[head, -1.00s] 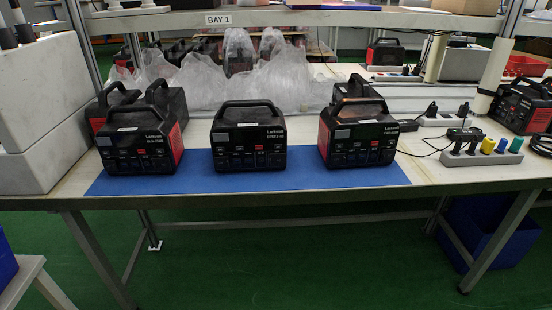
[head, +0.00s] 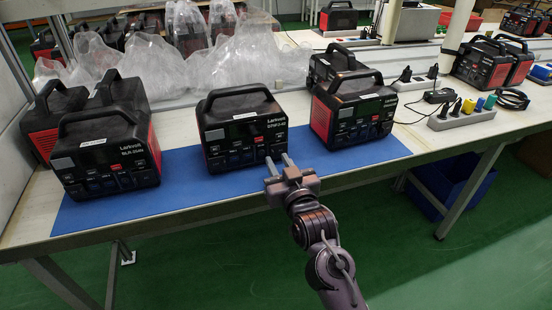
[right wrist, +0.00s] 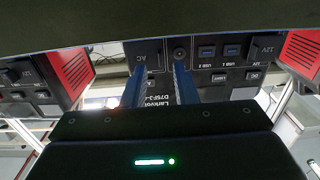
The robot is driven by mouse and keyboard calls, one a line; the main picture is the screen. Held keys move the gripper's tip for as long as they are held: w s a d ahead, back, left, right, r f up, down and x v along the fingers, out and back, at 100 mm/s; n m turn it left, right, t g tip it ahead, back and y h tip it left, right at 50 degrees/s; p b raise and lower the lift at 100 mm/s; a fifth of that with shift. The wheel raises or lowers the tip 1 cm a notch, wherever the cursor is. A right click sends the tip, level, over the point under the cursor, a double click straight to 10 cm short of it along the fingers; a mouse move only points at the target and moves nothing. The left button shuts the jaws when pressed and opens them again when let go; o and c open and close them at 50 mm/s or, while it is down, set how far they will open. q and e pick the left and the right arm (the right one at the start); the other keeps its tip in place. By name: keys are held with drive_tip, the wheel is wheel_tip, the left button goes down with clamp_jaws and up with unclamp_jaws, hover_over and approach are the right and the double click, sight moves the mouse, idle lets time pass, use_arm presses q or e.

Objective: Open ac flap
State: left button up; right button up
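Three black power stations with red sides stand on the blue mat (head: 186,205): a left one (head: 105,165), a middle one (head: 245,132) and a right one (head: 352,110). My right gripper (head: 279,164) is in front of the middle station's lower right front, fingers apart and empty. In the right wrist view the two fingers (right wrist: 160,85) point at the middle station's front (right wrist: 215,70). A panel marked AC (right wrist: 141,59) sits beyond the left finger, partly covered by it. It looks closed, but I cannot tell surely. My left gripper is not in view.
More power stations stand behind the left (head: 52,120) and right ones. Clear plastic bags (head: 150,65) lie behind the row. A grey socket strip (head: 460,118) with plugs and cables is at the right. A blue bin (head: 450,185) is under the table.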

drive_tip(key=shift+x, duration=0.95)
drive_tip(key=shift+w+a, duration=0.1)
drive_tip(key=shift+w, duration=0.1)
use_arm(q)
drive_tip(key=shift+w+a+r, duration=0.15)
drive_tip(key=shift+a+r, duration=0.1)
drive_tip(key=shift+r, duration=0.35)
use_arm(e)
clamp_jaws()
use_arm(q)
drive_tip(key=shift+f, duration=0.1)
